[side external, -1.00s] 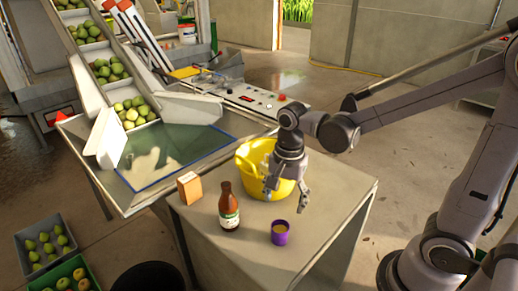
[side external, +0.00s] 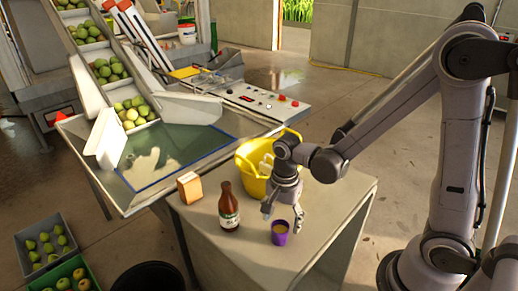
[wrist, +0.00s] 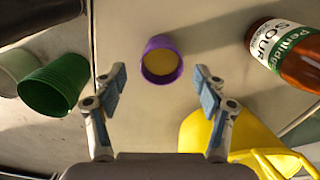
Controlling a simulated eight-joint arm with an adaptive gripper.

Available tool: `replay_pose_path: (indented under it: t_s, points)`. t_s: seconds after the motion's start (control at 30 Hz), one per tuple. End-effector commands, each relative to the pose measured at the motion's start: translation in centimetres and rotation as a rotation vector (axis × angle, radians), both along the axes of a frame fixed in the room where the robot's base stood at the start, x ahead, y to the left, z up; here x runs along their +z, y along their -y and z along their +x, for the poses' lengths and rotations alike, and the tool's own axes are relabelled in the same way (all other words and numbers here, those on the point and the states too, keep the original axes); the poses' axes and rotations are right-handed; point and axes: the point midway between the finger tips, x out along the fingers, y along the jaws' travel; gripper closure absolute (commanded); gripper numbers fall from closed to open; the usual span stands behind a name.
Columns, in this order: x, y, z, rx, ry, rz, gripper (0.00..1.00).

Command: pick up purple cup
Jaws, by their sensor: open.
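The purple cup (side external: 279,233) stands upright near the front edge of the table, with a tan or yellow inside. In the wrist view the cup (wrist: 161,62) lies ahead of and between the fingertips, apart from them. My gripper (side external: 283,214) is above and just behind the cup, pointing down. In the wrist view my gripper (wrist: 160,88) has its two blue-padded fingers spread wide with nothing between them.
A brown bottle (side external: 229,207) stands left of the cup, and a small orange-brown box (side external: 189,187) is farther left. A yellow bucket (side external: 252,159) is behind my gripper. The table (side external: 335,205) is bare to the right.

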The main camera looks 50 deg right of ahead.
Motion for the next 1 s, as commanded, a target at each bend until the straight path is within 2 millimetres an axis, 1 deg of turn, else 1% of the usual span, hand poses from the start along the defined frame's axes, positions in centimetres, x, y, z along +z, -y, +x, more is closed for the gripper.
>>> replay_pose_path:
  t_s: [0.1, 0.3, 0.43, 0.67, 0.7, 0.77, 0.8, 0.87, 0.9, 1.0]
  points:
    - [-1.5, -0.1, 0.2, 0.0, 0.0, 0.0, 0.29]
    - [-3.2, -0.1, 0.2, 0.0, 0.0, 0.0, 0.29]
    - [-3.7, -0.1, 0.2, 0.0, 0.0, 0.0, 0.29]
    - [-3.8, -0.1, 0.1, 0.0, 0.0, 0.0, 0.29]
    - [-3.7, -0.1, 0.1, 0.0, 0.0, 0.0, 0.34]
    - [-3.7, -0.1, 0.1, 0.0, 0.0, 0.0, 0.52]
    - [-3.7, -0.1, 0.1, 0.0, 0.0, 0.0, 0.63]
    - [-3.7, -0.1, 0.1, 0.0, 0.0, 0.0, 0.81]
    - [-3.7, -0.1, 0.1, 0.0, 0.0, 0.0, 0.92]
    - [-3.7, -0.1, 0.2, 0.0, 0.0, 0.0, 0.92]
